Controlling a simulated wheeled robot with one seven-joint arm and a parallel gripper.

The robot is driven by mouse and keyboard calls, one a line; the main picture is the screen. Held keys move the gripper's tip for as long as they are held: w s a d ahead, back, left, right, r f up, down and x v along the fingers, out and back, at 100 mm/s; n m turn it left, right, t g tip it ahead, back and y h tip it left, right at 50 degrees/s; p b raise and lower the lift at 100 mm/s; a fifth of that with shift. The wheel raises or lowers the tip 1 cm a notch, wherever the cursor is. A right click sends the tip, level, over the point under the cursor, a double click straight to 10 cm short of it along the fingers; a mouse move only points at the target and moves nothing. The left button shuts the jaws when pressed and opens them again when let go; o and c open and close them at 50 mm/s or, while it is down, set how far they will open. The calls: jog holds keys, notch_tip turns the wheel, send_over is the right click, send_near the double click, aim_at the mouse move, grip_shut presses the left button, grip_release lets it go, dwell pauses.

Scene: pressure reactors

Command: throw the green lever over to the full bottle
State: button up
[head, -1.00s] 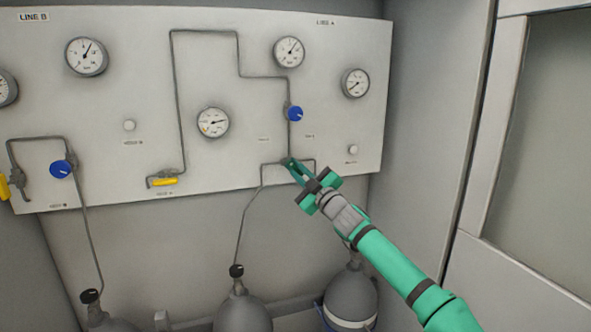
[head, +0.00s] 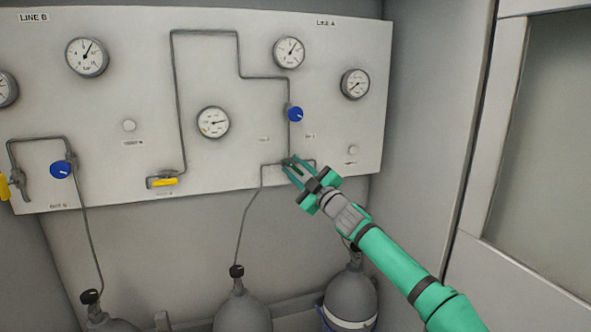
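My gripper (head: 299,171) is at the lower right of the wall panel, its two fingers apart around the valve where the pipes meet. The green lever (head: 292,164) on this valve is small and mostly hidden by the similarly green fingers, so its direction is hard to tell. I cannot tell whether the fingers touch it. Pipes run from the valve to a left grey bottle (head: 240,310) and towards a right grey bottle (head: 351,300) with a white band, partly behind my arm. The dials are too small to read which bottle is full.
The panel (head: 225,180) carries a blue knob (head: 295,114) above the valve, several gauges such as the right one (head: 355,84), and a yellow lever (head: 165,182) further left. A cabinet wall (head: 430,120) stands at the right.

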jog(key=v, duration=1.1)
jog(key=shift+a+r, duration=0.1)
jog(key=s+a+f+m+t+h, duration=0.1)
jog(key=s+a+f+m+t, duration=0.2)
jog(key=s+a+f+m, duration=0.4)
jog(key=s+a+f+m+t, duration=0.35)
jog(key=s+a, duration=0.25)
jog(key=a, duration=0.3)
jog(key=s+d+f+m+g+h, duration=0.2)
jog(key=s+f+m+h, duration=0.35)
jog(key=s+f, duration=0.95)
jog(key=s+d+f+m+g+h, duration=0.15)
jog(key=s+f+m+h, duration=0.45)
jog(key=s+f, duration=0.8)
jog(key=s+d+f+n+g, duration=0.2)
jog(key=s+d, duration=0.1)
jog(key=s, duration=0.8)
jog(key=s+d+f+n+g, duration=0.2)
jog(key=s+d+n+g, duration=0.1)
jog(key=s, duration=0.8)
jog(key=shift+d+f, duration=0.25)
jog(key=shift+f, duration=0.1)
